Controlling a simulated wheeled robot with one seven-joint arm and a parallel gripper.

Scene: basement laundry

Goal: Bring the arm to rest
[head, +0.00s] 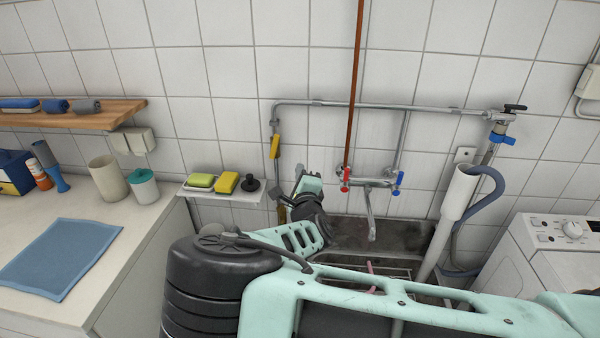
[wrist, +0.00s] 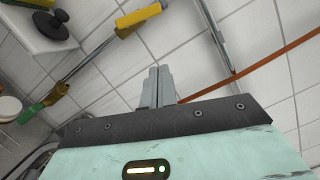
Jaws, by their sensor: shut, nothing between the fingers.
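My gripper shows in the wrist view (wrist: 158,82) with its two grey fingers pressed together and nothing between them. It points toward the white tiled wall. In the head view my arm reaches from the lower right, bends at a dark joint at the lower middle, and rises toward the wall in front of the sink (head: 405,234). The teal and black wrist stands left of the wall tap (head: 371,182). The fingertips cannot be made out in the head view.
A grey pipe (head: 320,102) and a rust-coloured pipe (head: 355,75) run along the wall close to my wrist. A small shelf (head: 240,196) holds sponges and a black plug (head: 250,184). A counter (head: 150,228) is at left, a washing machine (head: 570,262) at right.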

